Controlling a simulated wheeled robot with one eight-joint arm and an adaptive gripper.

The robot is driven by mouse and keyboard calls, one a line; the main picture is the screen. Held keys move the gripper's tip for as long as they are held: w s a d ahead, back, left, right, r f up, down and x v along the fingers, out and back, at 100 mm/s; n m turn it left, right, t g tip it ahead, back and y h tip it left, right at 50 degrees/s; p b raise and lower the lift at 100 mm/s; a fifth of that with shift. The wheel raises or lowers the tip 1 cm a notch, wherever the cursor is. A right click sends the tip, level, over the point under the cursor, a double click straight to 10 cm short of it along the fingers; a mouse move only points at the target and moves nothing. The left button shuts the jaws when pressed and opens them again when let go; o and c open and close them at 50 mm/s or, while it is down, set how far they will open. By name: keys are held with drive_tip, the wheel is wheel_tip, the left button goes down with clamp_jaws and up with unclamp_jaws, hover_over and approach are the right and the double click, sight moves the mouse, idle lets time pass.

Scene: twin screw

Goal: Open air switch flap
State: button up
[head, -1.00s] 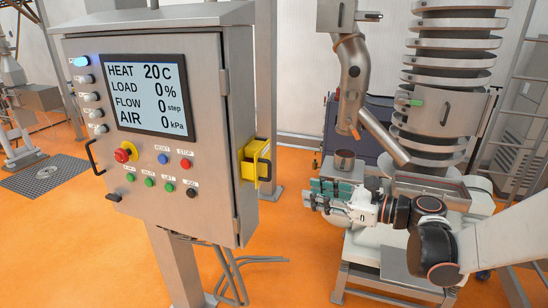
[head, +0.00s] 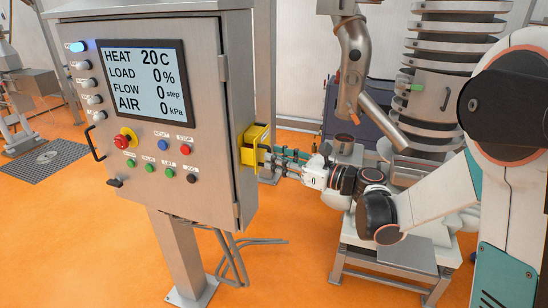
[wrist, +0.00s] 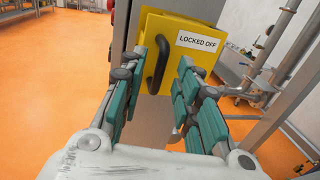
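The air switch is a yellow box (head: 255,136) on the right side of the steel control cabinet. In the wrist view its yellow flap (wrist: 190,48) carries a "LOCKED OFF" label and a black curved handle (wrist: 157,62). The flap looks closed. My gripper (head: 275,160) is beside the box, to its right in the head view. In the wrist view its green-padded fingers (wrist: 160,85) are spread apart, with the black handle showing between them and beyond. I cannot tell whether either finger touches the handle.
The control cabinet (head: 215,205) stands on a steel post, its screen reading AIR 0 kPa. Cables (head: 240,255) hang below it. A steel machine (head: 440,90) stands behind my arm at the right. Orange floor (head: 80,235) is open at the left.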

drive_tip(key=shift+x, duration=0.8)
drive_tip(key=shift+c, duration=0.6)
clamp_jaws()
drive_tip(key=shift+d, duration=0.1)
